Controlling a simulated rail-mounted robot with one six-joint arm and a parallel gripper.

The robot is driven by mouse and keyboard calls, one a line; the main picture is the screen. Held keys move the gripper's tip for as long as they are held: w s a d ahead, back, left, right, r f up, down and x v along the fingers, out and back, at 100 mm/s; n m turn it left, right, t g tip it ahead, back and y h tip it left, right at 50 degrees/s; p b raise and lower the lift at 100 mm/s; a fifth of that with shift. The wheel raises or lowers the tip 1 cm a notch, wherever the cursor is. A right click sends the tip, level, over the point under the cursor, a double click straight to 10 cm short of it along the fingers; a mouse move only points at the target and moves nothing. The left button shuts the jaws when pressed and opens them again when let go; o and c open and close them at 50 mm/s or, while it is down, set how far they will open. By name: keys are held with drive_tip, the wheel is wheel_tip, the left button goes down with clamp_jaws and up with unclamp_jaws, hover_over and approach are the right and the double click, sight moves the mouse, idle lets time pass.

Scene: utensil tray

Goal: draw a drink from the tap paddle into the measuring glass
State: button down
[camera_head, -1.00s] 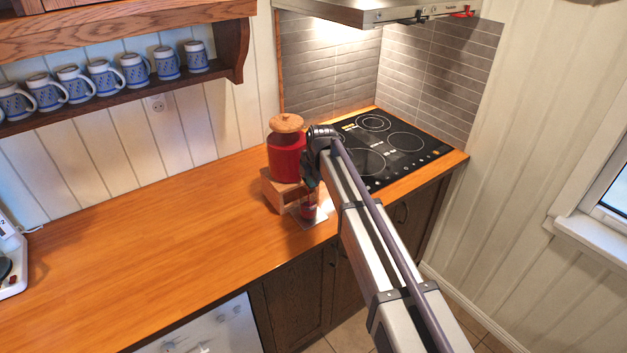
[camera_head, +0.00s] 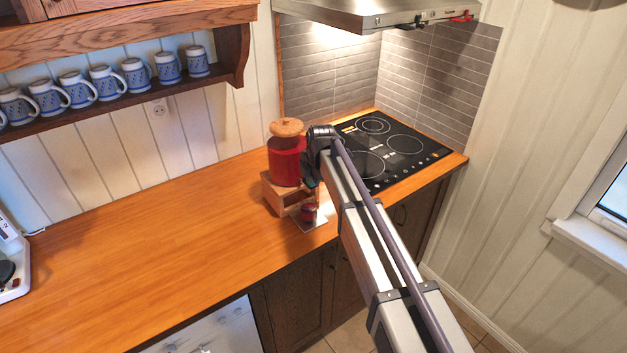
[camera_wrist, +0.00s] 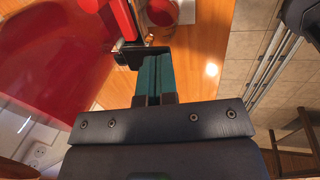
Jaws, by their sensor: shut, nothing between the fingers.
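The red drink tank (camera_head: 286,162) with a round wooden lid stands on a wooden stand (camera_head: 283,196). The measuring glass (camera_head: 309,212) stands on a small grey plate (camera_head: 318,222) in front of the stand. It shows red inside, and its red content also shows at the top of the wrist view (camera_wrist: 160,12). My gripper (camera_wrist: 152,55) is shut and empty, its teal fingers close beside the dark tap and paddle (camera_wrist: 128,54); I cannot tell whether they touch. In the head view my wrist hides the tap.
A black cooktop (camera_head: 390,148) lies behind and right of the tank, under a range hood (camera_head: 375,14). Blue-and-white mugs (camera_head: 105,82) stand on a wall shelf.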

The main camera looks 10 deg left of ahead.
drive_tip(key=shift+r, duration=0.1)
drive_tip(key=w+a+p+v, duration=0.2)
drive_tip(key=p+v, duration=1.1)
drive_tip(key=p, duration=0.1)
drive_tip(key=shift+r, duration=0.7)
drive_tip(key=shift+w+f, duration=0.1)
drive_tip(key=shift+w, duration=0.05)
